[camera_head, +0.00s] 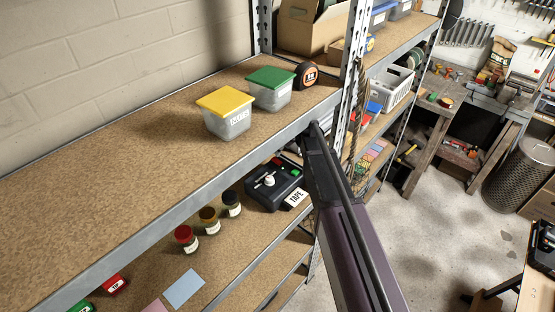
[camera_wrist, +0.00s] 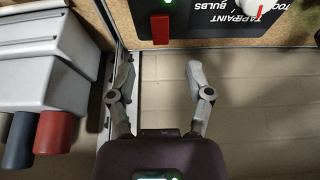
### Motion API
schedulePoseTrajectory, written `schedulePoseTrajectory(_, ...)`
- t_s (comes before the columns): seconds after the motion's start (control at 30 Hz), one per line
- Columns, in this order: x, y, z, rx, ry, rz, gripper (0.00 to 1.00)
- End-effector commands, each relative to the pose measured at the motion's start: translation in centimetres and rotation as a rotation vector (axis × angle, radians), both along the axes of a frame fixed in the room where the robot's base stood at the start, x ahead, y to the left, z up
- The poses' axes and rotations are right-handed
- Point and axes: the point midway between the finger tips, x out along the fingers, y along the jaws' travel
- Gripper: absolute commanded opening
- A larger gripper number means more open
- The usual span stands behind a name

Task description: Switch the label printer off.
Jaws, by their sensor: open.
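The label printer (camera_head: 262,197) is a black box on the lower shelf, with a white knob (camera_head: 269,180), a green light (camera_head: 295,172) and a small red part. A white tag reading TAPE (camera_head: 297,198) sticks out at its front right. In the wrist view, the printer's dark body (camera_wrist: 205,22) is at the top edge, with a red switch (camera_wrist: 160,30) and a lit green light (camera_wrist: 168,3). My gripper (camera_wrist: 160,62) is open and empty. Its fingers are apart, below the red switch in that view, not touching it. My gripper's fingers are not clear in the head view.
Jars (camera_head: 208,220) and coloured cards (camera_head: 184,288) share the lower shelf. The upper shelf's metal edge (camera_head: 190,188) runs above the printer's shelf. A yellow-lidded box (camera_head: 228,122) stands on top. A shelf post (camera_head: 350,85) rises near my arm.

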Motion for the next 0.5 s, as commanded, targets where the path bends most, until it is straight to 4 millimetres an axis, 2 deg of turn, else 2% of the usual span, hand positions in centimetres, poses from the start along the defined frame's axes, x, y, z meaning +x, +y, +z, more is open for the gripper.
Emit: schedulePoseTrajectory(0.5,1.0,1.1,-3.9,0.0,0.0,-0.001,0.66)
